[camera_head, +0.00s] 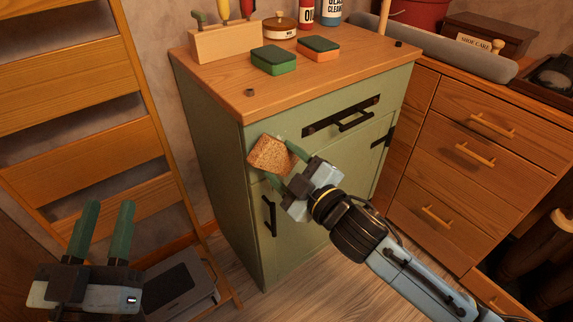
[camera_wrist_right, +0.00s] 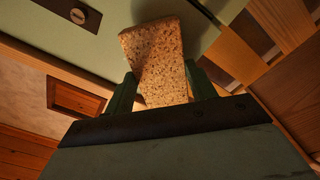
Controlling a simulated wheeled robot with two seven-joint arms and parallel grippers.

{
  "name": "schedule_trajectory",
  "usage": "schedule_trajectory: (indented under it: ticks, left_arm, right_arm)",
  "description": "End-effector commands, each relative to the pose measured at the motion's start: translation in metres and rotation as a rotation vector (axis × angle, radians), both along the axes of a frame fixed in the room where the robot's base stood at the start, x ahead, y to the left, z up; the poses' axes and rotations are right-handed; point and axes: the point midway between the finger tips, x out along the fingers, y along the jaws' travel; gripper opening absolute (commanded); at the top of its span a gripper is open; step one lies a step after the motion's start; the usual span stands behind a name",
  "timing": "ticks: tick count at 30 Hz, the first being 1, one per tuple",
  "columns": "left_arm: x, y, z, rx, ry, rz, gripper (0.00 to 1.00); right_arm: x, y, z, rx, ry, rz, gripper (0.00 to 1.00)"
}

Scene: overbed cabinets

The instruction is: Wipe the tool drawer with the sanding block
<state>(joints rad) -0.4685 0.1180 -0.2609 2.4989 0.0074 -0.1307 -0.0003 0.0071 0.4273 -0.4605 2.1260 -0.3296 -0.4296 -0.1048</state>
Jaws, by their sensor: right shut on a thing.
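The tan, speckled sanding block (camera_head: 270,155) is held in my right gripper (camera_head: 287,163) at the left end of the green tool drawer (camera_head: 290,125). My right gripper is shut on it, with one green finger on each side in the right wrist view, where the block (camera_wrist_right: 158,60) stands out past the fingertips. The block is close to the green front; I cannot tell whether it touches. The drawer has a black handle (camera_head: 354,121) and looks closed. My left gripper (camera_head: 104,222) is open and empty at the lower left, away from the cabinet.
On the wooden cabinet top (camera_head: 340,75) are a green sponge (camera_head: 274,60), an orange-and-green sponge (camera_head: 318,49), a tool block (camera_head: 225,42), a round jar (camera_head: 279,27) and bottles. A wooden ladder-like rack (camera_head: 90,110) stands left. Wooden drawers (camera_head: 480,125) stand right.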

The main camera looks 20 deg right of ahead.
Motion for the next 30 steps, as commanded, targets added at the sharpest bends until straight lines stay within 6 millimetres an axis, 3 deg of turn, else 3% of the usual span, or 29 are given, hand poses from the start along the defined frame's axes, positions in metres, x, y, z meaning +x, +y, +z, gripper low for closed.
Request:
schedule_trajectory:
  ticks: [23,30]
  left_arm:
    - [0.0,0.0,0.004,0.0,0.0,0.0,0.36]
    - [0.0,0.0,0.01,0.0,0.0,0.0,0.36]
  right_arm:
    - [0.014,0.005,0.0,0.0,0.001,-0.001,0.37]
    - [0.018,-0.009,0.001,-0.004,0.001,-0.001,0.37]
